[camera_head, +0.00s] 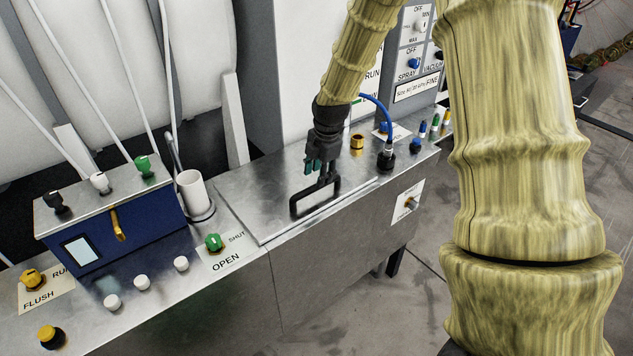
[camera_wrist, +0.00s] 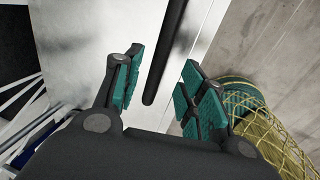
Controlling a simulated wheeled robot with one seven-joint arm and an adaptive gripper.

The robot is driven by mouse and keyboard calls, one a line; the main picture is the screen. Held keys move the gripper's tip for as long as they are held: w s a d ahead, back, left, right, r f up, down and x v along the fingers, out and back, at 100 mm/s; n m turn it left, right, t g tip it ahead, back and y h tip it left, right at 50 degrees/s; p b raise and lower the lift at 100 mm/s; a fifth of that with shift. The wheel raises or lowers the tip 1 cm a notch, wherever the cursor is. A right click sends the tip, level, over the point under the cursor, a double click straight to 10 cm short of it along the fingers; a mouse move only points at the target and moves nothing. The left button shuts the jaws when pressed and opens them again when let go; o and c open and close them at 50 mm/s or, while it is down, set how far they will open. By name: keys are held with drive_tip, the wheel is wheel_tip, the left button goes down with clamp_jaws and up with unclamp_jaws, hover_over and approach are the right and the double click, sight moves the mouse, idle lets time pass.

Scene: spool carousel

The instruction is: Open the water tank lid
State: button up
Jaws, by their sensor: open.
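The water tank lid (camera_head: 265,205) is a flat metal plate set in the top of the long metal bench. It lies flat and looks closed. A black bar handle (camera_head: 318,208) stands on it near its front right part. My gripper (camera_head: 320,172) is above the handle, pointing down. In the wrist view my gripper (camera_wrist: 155,92) is open, with green pads on both sides. The black handle (camera_wrist: 165,60) runs between the pads, apart from both as far as I can see. The lid (camera_wrist: 85,45) fills the background there. The exact height of the fingers over the handle is unclear.
A blue box (camera_head: 115,235) with valves and a white cup (camera_head: 195,192) stand left of the lid. A green knob (camera_head: 214,242) marked OPEN and SHUT is near its left edge. A black fitting with a blue hose (camera_head: 386,158) and a brass fitting (camera_head: 357,142) stand right.

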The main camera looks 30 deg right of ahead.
drive_tip(key=shift+w+f+p, duration=0.25)
drive_tip(key=shift+f+p, duration=0.05)
drive_tip(key=shift+f, duration=0.95)
drive_tip(key=shift+w+f+p, duration=0.2)
drive_tip(key=shift+f+p, duration=0.05)
drive_tip(key=shift+f, duration=0.95)
clamp_jaws()
